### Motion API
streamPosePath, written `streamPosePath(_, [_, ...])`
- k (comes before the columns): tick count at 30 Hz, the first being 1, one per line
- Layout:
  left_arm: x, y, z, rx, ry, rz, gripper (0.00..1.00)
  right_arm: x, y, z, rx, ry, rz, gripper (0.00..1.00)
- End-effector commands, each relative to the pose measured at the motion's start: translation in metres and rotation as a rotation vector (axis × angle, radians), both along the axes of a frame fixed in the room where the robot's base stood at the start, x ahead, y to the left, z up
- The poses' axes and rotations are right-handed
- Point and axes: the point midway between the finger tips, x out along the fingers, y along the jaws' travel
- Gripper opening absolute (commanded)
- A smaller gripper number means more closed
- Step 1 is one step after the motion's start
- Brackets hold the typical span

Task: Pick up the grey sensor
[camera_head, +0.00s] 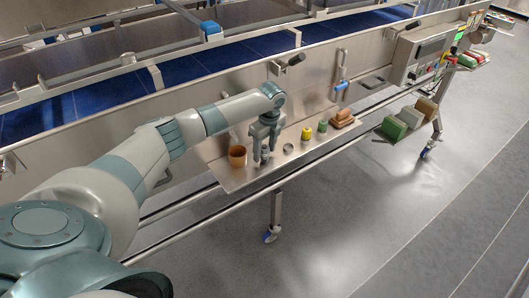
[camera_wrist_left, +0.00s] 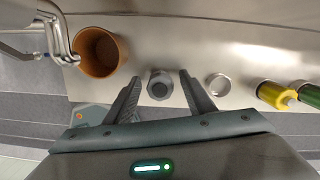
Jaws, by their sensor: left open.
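The grey sensor (camera_wrist_left: 159,84) is a small dark grey cylinder with a round top, standing on the metal shelf (camera_wrist_left: 250,50). In the left wrist view it lies between the two spread fingers of my left gripper, with a gap on each side. In the head view my left gripper (camera_head: 264,157) points down at the shelf, right of the orange-brown cup (camera_head: 237,156), and the sensor is hidden or too small to tell there. My left gripper is open and holds nothing. My right gripper is not in view.
A silver ring-like part (camera_head: 288,148), a yellow item (camera_head: 306,133), a green item (camera_head: 322,126) and brown blocks (camera_head: 343,118) stand along the shelf to the right. The conveyor wall with a blue-grip handle (camera_head: 342,85) rises behind. The cup is close on the left.

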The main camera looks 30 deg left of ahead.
Motion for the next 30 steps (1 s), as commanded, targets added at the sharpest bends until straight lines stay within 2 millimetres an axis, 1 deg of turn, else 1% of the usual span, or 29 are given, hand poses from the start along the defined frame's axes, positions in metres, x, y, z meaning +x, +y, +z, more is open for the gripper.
streamPosePath(7, [0.0,0.0,0.0,0.0,0.0,0.0,0.5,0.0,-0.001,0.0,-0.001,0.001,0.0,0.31])
streamPosePath(8, [0.0,0.0,0.0,0.0,0.0,0.0,0.47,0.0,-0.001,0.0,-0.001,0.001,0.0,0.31])
streamPosePath(9, [0.0,0.0,0.0,0.0,0.0,0.0,0.38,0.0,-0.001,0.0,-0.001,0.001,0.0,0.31])
streamPosePath(11, [0.0,0.0,0.0,0.0,0.0,0.0,0.23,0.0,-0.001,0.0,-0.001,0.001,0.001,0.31])
streamPosePath(12, [0.0,0.0,0.0,0.0,0.0,0.0,0.14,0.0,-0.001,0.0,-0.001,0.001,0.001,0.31])
streamPosePath(13, [0.0,0.0,0.0,0.0,0.0,0.0,0.07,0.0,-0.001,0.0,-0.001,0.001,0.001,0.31])
streamPosePath(14, [0.0,0.0,0.0,0.0,0.0,0.0,0.04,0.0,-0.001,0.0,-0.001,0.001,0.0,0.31])
streamPosePath(25, [0.0,0.0,0.003,0.0,-0.001,0.0,0.04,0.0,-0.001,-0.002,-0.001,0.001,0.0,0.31])
streamPosePath(30, [0.001,0.001,0.015,0.0,-0.003,0.0,0.04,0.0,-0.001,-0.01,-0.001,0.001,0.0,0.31])
